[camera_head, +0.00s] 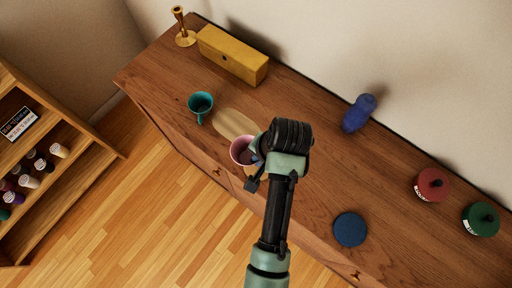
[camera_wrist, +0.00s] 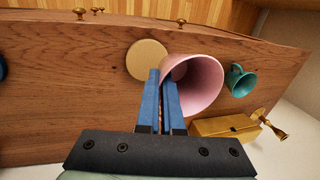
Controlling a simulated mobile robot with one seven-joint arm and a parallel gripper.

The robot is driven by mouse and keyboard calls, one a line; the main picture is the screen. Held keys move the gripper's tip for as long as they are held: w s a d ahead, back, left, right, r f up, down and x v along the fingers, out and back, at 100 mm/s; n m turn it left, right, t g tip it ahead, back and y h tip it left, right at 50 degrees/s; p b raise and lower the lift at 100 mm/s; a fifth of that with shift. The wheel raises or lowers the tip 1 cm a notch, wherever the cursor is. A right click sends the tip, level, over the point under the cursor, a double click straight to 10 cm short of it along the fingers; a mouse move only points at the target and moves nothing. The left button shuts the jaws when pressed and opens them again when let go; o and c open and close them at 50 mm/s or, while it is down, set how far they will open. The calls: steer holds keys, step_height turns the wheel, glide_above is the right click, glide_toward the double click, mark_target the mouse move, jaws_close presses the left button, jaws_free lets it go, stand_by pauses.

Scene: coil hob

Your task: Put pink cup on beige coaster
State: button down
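The pink cup (camera_head: 242,151) is at my gripper near the front edge of the dresser top. In the wrist view the pink cup (camera_wrist: 200,85) looks large and close, its open mouth facing the camera. My gripper (camera_wrist: 161,76) has its two blue fingers close together at the cup's left rim and appears shut on its wall. In the wrist view the round beige coaster (camera_wrist: 146,58) lies flat and empty on the wood, just left of the cup. In the head view my gripper (camera_head: 257,160) and wrist hide most of the coaster.
A teal cup (camera_head: 201,103) stands left of the pink cup. A yellow box (camera_head: 232,54) and brass candlestick (camera_head: 184,35) are at the back left. A blue vase (camera_head: 358,113), blue disc (camera_head: 350,230), red pot (camera_head: 432,185) and green pot (camera_head: 481,219) are right.

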steer(key=m, duration=0.2)
steer(key=m+p, duration=0.1)
steer(key=m, duration=0.1)
steer(key=m+t+h, duration=0.1)
steer(key=m, duration=0.1)
steer(key=shift+s+d+r+p, duration=0.1)
steer(key=shift+s+r+p, duration=0.15)
steer(key=shift+r+p, duration=0.15)
steer(key=m+h+p, duration=0.1)
steer(key=m, duration=0.5)
steer(key=shift+w+a+h+p, duration=0.2)
steer(key=shift+h+p, duration=0.15)
steer(key=shift+h, duration=0.05)
steer(key=shift+f+m, duration=0.15)
steer(key=shift+m, duration=0.25)
glide_above(257, 170)
steer(key=s, duration=0.2)
steer(key=x, duration=0.3)
steer(key=s+x, duration=0.1)
steer(key=x, duration=0.5)
steer(key=shift+s+a+f+p, duration=0.25)
steer(key=shift+f+p, duration=0.1)
steer(key=shift+f, duration=0.1)
steer(key=shift+f, duration=0.15)
steer(key=c, duration=1.1)
jaws_free()
